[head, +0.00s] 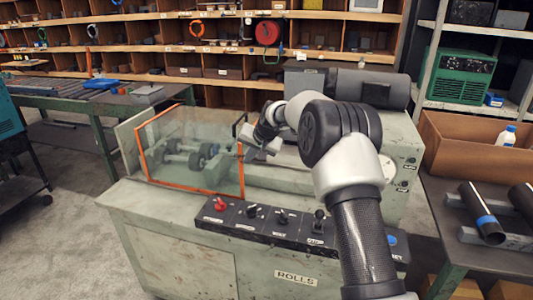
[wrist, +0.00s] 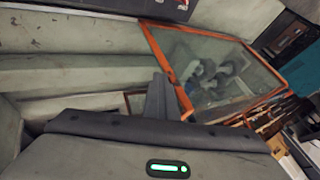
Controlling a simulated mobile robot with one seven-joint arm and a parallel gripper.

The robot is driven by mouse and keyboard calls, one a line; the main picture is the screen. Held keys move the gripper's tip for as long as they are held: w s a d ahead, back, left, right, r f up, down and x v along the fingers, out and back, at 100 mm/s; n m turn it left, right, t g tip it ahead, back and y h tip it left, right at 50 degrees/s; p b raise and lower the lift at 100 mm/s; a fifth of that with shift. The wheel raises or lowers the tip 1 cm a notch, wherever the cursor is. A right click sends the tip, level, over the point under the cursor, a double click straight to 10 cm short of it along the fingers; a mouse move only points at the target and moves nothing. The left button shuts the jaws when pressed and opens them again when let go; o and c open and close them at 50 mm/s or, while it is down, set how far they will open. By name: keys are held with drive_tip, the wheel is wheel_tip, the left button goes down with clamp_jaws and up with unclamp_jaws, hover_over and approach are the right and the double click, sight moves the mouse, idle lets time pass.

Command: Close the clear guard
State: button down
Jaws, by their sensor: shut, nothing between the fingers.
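The clear guard (head: 215,155) is a see-through panel with an orange frame, upright over the left part of the machine bed. Rollers (head: 190,158) show through it, and the right part of the bed is uncovered. My gripper (head: 243,154) is at the guard's right edge, shut with nothing in it. In the wrist view the gripper fingers (wrist: 160,93) are together beside the near edge of the guard's orange frame (wrist: 163,62). I cannot tell whether they touch it.
The machine's control panel (head: 268,225) with knobs and a lever runs along the front below the guard. A grey housing (head: 345,85) stands behind my arm. A bench with dark pipes (head: 482,213) is at right. Shelves fill the back.

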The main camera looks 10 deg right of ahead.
sight(215, 155)
drive_tip(key=w+a+p, duration=0.1)
drive_tip(key=a, duration=0.2)
drive_tip(key=w+a+p, duration=0.2)
drive_tip(key=a, duration=0.2)
drive_tip(key=w+a+p, duration=0.1)
drive_tip(key=a, duration=0.3)
drive_tip(key=shift+w+p, duration=0.25)
drive_tip(key=shift+p, duration=0.15)
drive_tip(key=shift+a+r, duration=0.15)
drive_tip(key=shift+a, duration=0.05)
drive_tip(key=shift+r, duration=0.15)
